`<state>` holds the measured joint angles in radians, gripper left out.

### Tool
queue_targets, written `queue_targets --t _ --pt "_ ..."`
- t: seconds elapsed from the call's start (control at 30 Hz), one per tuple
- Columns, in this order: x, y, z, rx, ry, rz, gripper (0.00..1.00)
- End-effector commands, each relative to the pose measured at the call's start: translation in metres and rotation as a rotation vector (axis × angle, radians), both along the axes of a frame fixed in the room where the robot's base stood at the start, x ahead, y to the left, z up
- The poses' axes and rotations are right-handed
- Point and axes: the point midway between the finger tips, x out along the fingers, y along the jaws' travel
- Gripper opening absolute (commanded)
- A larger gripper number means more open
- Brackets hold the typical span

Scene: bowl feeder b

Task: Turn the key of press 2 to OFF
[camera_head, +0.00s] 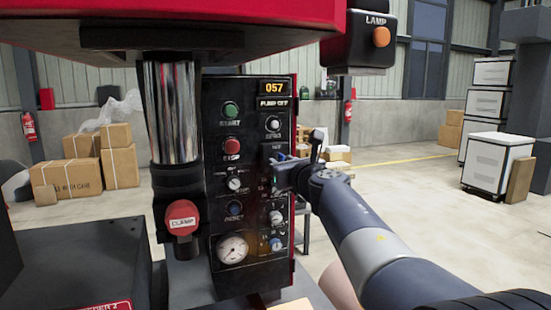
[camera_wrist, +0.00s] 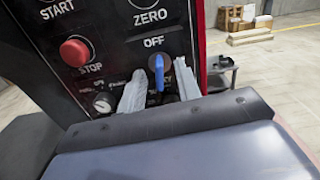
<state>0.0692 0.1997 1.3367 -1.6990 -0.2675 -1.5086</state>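The black control panel (camera_head: 219,96) stands below the red press head. In the wrist view, a blue key (camera_wrist: 158,73) sits in a dark round switch, with the label OFF (camera_wrist: 154,41) above it. The key's handle hangs about vertical in the picture. My gripper (camera_wrist: 162,76) is open, with one pale finger on each side of the key and gaps showing between. In the head view, my gripper (camera_head: 278,175) is at the panel's right side and hides the key. The switch's lower markings are hidden behind the fingers and gripper body.
The red CLAMP knob (camera_head: 181,217) and a pressure gauge (camera_head: 232,249) are lower on the press. A LAMP box (camera_head: 358,48) hangs above my arm.

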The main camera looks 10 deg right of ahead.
Motion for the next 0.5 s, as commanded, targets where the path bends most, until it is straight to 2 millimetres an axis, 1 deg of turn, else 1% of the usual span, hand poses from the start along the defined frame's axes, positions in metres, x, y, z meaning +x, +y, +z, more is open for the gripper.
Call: queue_targets --t 0.27,0.5 --pt "-0.003 0.000 0.000 0.001 -0.001 0.000 0.33" --pt "-0.025 -0.005 0.001 0.001 -0.003 0.000 0.33"
